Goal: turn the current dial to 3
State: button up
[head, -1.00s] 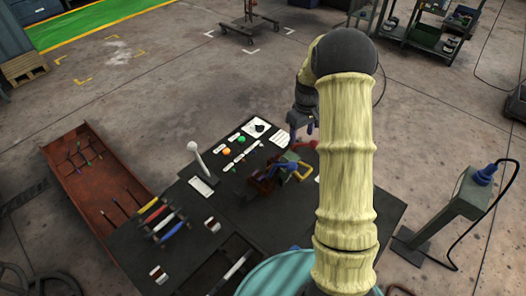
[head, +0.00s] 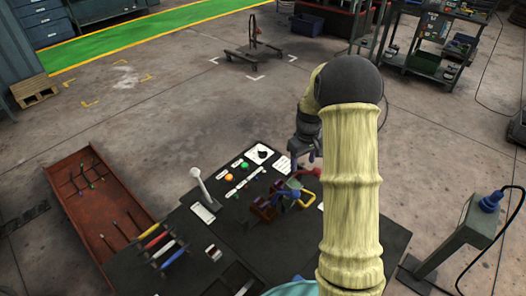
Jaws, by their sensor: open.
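The current dial (head: 263,153) is a small dark knob on a white scale plate at the far edge of the black table. Its pointer setting is too small to read. My gripper (head: 308,160) hangs from my yellow-sleeved arm, to the right of the dial and apart from it. Its jaws are open; the fingers are small and partly blurred against the table. Nothing shows between them.
Green and orange buttons (head: 230,178) sit left of the dial. A white-handled lever (head: 200,184) stands further left. Coloured clamps (head: 275,200) rise nearer me. A red tray (head: 95,207) lies left, and a grey pedestal (head: 455,240) stands right.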

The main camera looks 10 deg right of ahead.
jog(key=shift+m+t, duration=0.6)
jog(key=shift+m, duration=0.3)
jog(key=s+a+r, duration=0.2)
jog(key=s, duration=0.1)
jog(key=s+a+r, duration=0.2)
jog(key=s, duration=0.1)
jog(key=s+a+r, duration=0.2)
jog(key=s, duration=0.1)
jog(key=shift+s, duration=0.15)
jog(key=s+a+r+m+t, duration=0.1)
jog(key=s+a, duration=0.3)
jog(key=s, duration=0.9)
jog(key=shift+r+m, duration=0.6)
jog(key=shift+r, duration=0.05)
jog(key=c, duration=0.5)
jog(key=shift+w, duration=0.15)
